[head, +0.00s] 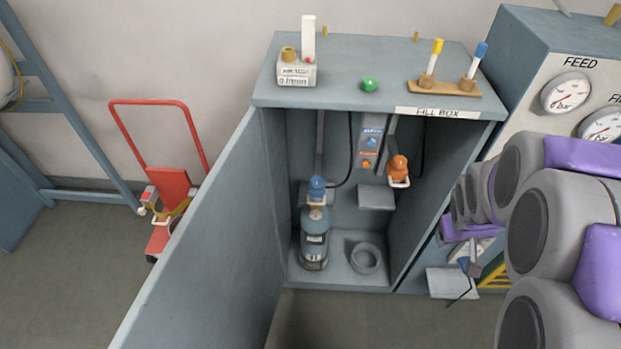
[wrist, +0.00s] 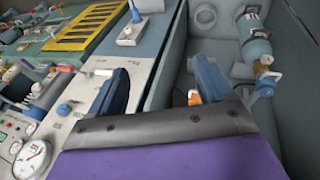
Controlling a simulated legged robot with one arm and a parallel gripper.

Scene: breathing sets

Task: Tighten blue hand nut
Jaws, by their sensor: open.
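The blue hand nut (head: 317,187) sits on a white yoke atop the blue-grey cylinder (head: 314,245), which stands upright at the left inside the open fill box. In the wrist view the cylinder (wrist: 256,45) is at the upper right, with the blue nut (wrist: 266,86) below it. An orange hand nut (head: 398,166) with its white yoke hangs at the right inside the box. It shows partly in the wrist view (wrist: 194,97), beside a finger. My gripper (wrist: 160,68) is open and empty, and apart from the blue nut. In the head view my arm partly hides it.
The fill box door (head: 195,235) stands open on the left. An empty ring holder (head: 365,258) is right of the cylinder. A gauge panel (head: 570,75) stands at the right. A red hand truck (head: 172,190) is left of the door. Hoses hang inside the box.

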